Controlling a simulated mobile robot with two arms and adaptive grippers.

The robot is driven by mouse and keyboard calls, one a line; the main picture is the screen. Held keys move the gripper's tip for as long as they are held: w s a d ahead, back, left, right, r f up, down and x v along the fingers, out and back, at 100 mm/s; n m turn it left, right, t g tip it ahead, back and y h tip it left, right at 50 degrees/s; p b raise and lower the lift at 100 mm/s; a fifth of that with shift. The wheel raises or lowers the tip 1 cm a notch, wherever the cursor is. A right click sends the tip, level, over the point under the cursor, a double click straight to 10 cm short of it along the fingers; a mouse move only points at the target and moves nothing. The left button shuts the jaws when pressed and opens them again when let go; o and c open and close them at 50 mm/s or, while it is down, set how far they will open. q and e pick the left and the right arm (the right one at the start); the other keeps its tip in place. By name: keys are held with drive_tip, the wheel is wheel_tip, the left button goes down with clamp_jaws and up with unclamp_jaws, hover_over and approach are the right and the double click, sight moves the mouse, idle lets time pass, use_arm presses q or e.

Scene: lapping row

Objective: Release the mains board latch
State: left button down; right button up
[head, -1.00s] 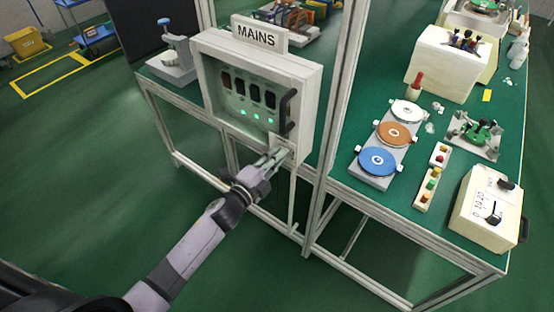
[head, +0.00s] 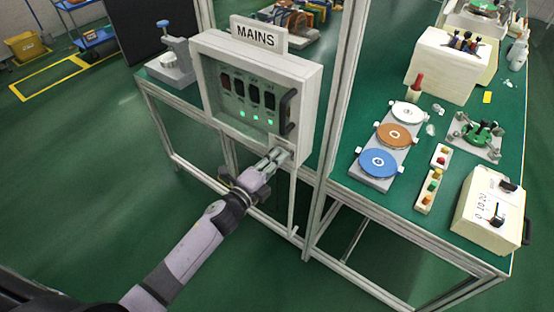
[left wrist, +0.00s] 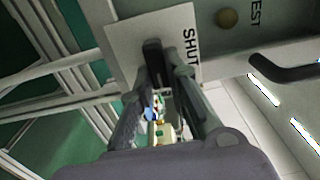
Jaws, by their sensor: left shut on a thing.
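The mains board (head: 309,95) is a pale box with a MAINS sign (head: 257,36) on top, standing upright on the bench frame. In the left wrist view, the latch (left wrist: 152,52) is a small black lever on a pale plate (left wrist: 125,38) lettered SHUT. My left gripper (head: 281,155) is at the board's lower right corner, and its fingers (left wrist: 161,75) are shut on the latch. In the head view the gripper hides the latch. My right gripper is not in view.
A black handle (head: 287,112) is on the board's right side above my gripper. Several dark switches with green lights (head: 242,118) sit in its recess. A metal post (head: 335,110) rises just right of the board. Free floor (head: 90,180) lies to the left.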

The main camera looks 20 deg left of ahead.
use_arm(q)
drive_tip(key=c, duration=1.6)
unclamp_jaws()
drive_tip(key=shift+o, duration=0.2)
drive_tip(key=v, duration=1.2)
